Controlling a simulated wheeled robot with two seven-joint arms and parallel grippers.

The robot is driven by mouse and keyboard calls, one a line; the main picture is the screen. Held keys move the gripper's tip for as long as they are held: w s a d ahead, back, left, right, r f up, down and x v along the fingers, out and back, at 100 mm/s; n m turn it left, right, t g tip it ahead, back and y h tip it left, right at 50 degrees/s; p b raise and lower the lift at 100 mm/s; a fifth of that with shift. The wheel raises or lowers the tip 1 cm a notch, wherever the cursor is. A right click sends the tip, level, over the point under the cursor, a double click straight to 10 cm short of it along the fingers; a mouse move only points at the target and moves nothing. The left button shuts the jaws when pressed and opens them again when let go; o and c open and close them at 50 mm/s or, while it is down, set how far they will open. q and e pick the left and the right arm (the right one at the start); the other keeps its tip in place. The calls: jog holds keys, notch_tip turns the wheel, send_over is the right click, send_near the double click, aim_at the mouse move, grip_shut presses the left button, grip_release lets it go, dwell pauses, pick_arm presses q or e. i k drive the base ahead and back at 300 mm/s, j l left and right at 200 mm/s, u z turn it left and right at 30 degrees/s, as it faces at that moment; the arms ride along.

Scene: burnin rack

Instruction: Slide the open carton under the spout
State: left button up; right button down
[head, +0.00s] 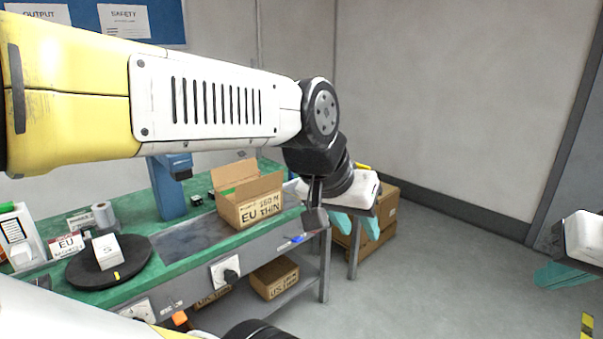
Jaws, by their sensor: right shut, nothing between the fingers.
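The open carton (257,209), brown with raised flaps and an "EU THIN" label, stands upright on the right part of the green bench. A blue post (169,199) stands to its left, with a blue head that looks like the spout (180,173) at its top. The carton is to the right of this head, apart from it. My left gripper (356,226) hangs beyond the bench's right end, its teal fingers apart and empty, not touching the carton. My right gripper (562,273) is at the right edge, partly cut off, shut and away from the bench.
A black turntable (80,272) carries a small white box (106,251) at the bench's left. A grey plate (190,238) lies between it and the carton. More cartons (275,277) sit on the lower shelf. Stacked boxes (386,205) stand right of the bench.

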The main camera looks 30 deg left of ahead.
aim_at(241, 216)
jog(key=i+j+u, duration=0.15)
jog(key=i+u, duration=0.25)
jog(key=i+j+u, duration=0.1)
jog(key=i+u, duration=0.65)
jog(key=i+l+u, duration=0.15)
jog(key=u, duration=0.2)
jog(key=i+u, duration=0.25)
jog(key=i, duration=0.3)
